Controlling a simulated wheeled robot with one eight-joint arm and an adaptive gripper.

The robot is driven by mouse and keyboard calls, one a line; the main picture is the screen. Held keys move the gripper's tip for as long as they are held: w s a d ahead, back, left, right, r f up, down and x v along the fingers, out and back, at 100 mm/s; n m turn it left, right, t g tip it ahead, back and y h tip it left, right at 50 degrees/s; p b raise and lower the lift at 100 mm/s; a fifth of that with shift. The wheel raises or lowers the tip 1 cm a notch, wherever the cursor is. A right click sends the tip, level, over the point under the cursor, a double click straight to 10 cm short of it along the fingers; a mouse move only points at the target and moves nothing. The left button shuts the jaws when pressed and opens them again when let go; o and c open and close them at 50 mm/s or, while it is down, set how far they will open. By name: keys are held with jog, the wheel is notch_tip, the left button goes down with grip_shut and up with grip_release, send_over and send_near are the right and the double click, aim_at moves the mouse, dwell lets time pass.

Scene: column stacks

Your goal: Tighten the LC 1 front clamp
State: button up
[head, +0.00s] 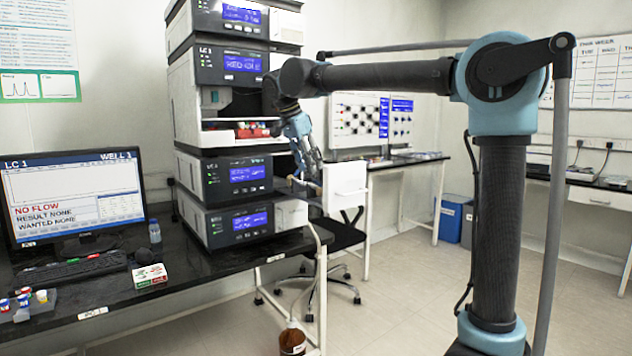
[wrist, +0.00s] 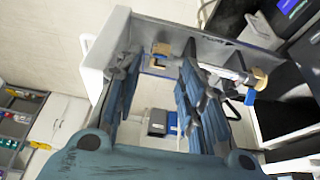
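The LC 1 stack (head: 231,64) stands on the bench, with "LC 1" on its panel. My gripper (head: 312,182) is beside the lower right side of the stack, near an open white panel (head: 345,186). In the wrist view my gripper (wrist: 157,75) is open, its two dark blue fingers apart. A small tan fitting (wrist: 161,48) on the white holder (wrist: 117,45) shows between and beyond the fingertips. A pale column (wrist: 232,74) with a brass end and blue part lies right of the right finger. I cannot tell which part is the front clamp, or whether anything is touched.
The monitor (head: 75,198) reads "NO FLOW". A keyboard (head: 70,268), a small bottle (head: 154,231) and capped vials (head: 24,299) are on the bench. A brown bottle (head: 292,341) stands low by the bench's end. A black chair (head: 335,238) is behind my gripper. Open floor lies right.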

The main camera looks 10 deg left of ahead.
aim_at(316, 181)
jog(key=shift+x, duration=3)
grip_shut()
